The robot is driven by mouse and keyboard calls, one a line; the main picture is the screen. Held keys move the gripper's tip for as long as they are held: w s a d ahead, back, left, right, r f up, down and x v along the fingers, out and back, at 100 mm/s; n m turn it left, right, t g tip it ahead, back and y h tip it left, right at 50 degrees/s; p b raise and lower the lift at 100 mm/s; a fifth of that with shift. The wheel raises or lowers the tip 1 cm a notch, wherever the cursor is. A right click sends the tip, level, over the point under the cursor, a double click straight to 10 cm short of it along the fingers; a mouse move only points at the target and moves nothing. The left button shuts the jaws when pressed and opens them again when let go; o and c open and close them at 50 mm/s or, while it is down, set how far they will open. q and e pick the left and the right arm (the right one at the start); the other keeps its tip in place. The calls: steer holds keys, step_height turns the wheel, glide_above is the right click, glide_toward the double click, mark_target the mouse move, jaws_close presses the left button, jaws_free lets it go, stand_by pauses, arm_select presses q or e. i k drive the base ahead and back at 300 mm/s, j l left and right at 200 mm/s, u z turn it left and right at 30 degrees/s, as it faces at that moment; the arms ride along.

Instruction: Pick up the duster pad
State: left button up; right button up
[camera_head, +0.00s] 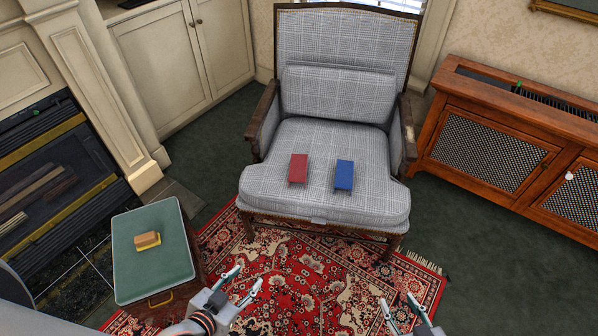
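The duster pad appears to be the small tan block with a yellow underside (147,240). It lies on the green top of a small box-like stand (135,274) at the lower left. My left gripper (243,279) is open and empty, to the right of the stand and apart from the pad, above the patterned rug. My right gripper (398,302) is open and empty above the rug at the lower right, far from the pad.
A grey plaid armchair (320,210) stands ahead, with a red block (298,168) and a blue block (344,175) on its seat. A fireplace (50,185) is at the left. A wooden cabinet (500,155) is at the right. The red rug (310,285) in front is clear.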

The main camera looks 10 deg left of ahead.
mark_target(151, 239)
steer(key=j+u, duration=0.2)
steer(key=u, duration=1.45)
steer(key=z, duration=1.75)
steer(key=u, duration=1.6)
steer(key=k+j, duration=0.05)
